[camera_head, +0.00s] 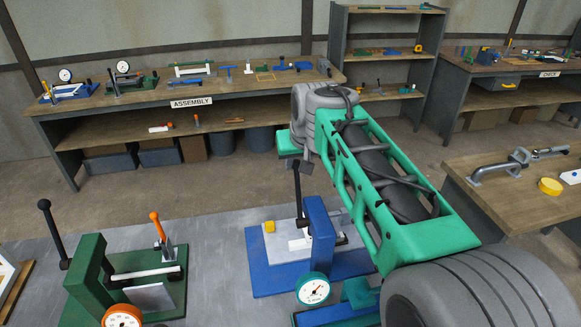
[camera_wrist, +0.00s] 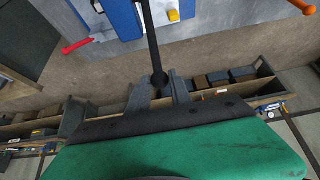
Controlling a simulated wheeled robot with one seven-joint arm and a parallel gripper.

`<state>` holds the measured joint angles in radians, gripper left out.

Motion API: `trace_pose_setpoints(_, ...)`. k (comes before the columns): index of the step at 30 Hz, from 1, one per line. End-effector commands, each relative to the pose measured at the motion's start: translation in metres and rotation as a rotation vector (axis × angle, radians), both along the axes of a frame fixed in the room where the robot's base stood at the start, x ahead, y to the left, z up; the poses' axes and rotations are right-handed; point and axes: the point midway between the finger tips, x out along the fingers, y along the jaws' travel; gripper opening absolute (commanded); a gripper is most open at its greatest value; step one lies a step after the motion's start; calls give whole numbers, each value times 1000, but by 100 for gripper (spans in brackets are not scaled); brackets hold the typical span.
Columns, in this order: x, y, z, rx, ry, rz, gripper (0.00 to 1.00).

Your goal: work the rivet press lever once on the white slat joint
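The blue rivet press (camera_head: 318,235) stands on the grey bench with its black lever (camera_head: 298,190) roughly upright. The white slat joint (camera_head: 303,242) lies on the press base, partly hidden by the post and lever. In the wrist view, the lever (camera_wrist: 151,38) runs down to a round dark knob between my gripper's (camera_wrist: 161,86) two grey fingers. The fingers sit close on both sides of the knob and look shut on it.
A green press (camera_head: 90,270) with a dark lever and an orange handle (camera_head: 158,228) stands to the left. A yellow block (camera_head: 269,227) and a dial gauge (camera_head: 313,289) are by the blue press. The assembly bench (camera_head: 150,95) is behind; a wooden table (camera_head: 520,200) is at right.

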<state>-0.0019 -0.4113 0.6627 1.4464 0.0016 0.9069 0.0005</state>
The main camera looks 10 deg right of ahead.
Motion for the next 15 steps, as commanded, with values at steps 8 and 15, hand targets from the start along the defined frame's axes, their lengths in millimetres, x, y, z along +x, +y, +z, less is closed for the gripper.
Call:
trace_pose_setpoints(8, 0, 0, 0, 0, 1, 0, 1)
trace_pose_setpoints(15, 12, 0, -11, 0, 6, 0, 0)
